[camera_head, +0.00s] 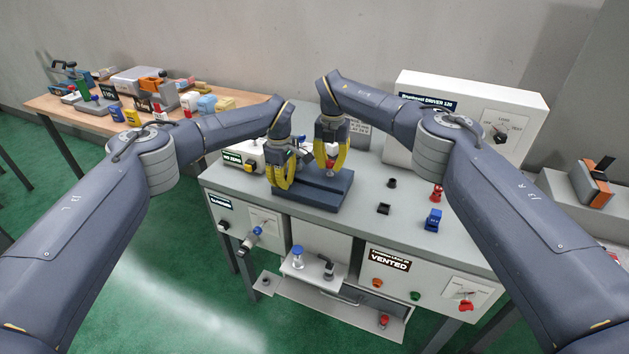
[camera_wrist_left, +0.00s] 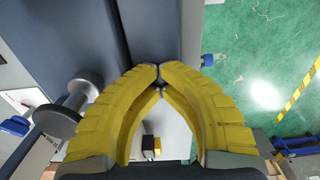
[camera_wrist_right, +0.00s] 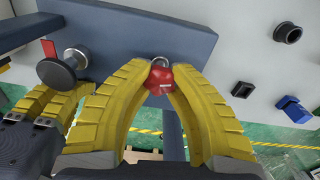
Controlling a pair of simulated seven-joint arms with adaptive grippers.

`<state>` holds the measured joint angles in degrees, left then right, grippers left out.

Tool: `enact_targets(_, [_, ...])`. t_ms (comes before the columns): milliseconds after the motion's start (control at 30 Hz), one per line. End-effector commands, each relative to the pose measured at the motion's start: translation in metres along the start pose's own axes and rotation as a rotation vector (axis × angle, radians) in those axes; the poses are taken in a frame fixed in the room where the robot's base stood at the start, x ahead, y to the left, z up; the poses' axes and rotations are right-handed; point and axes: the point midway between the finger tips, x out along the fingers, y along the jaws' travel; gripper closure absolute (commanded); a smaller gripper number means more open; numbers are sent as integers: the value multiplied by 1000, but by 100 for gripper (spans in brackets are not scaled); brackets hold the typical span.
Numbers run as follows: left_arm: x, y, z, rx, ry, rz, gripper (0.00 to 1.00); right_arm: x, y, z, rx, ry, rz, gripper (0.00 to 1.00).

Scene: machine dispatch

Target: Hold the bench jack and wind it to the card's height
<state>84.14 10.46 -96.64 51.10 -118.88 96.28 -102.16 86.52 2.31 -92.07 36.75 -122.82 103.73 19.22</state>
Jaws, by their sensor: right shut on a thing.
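The bench jack appears to be the dark blue slab-like unit (camera_head: 325,194) on the grey bench. My right gripper (camera_head: 328,168) is shut on a red knob (camera_wrist_right: 160,80) with a white mark, at the jack's edge in the right wrist view. My left gripper (camera_head: 283,184) is beside the jack's left part. Its fingertips meet in the left wrist view (camera_wrist_left: 160,74), with nothing clear between them. A dark round knob on a metal shaft (camera_wrist_right: 58,72) stands by the slab, near a red tab. A small lettered card (camera_head: 360,127) stands behind, partly hidden by my right arm.
A white driver box (camera_head: 470,110) stands at the back right. Blue (camera_head: 433,220) and red (camera_head: 436,193) parts and a black socket (camera_head: 384,209) lie to the right of the jack. A shelf (camera_head: 312,268) juts out below the front edge.

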Motion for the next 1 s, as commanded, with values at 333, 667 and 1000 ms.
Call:
enact_targets(333, [7,-3,-1,-1,2,-9,100,1,0,0,306,2,-2,100])
enact_targets(667, [7,-3,-1,-1,2,-9,100,1,0,0,339,2,-2,100])
enact_targets(1000, [7,-3,-1,-1,2,-9,100,1,0,0,543,2,-2,100])
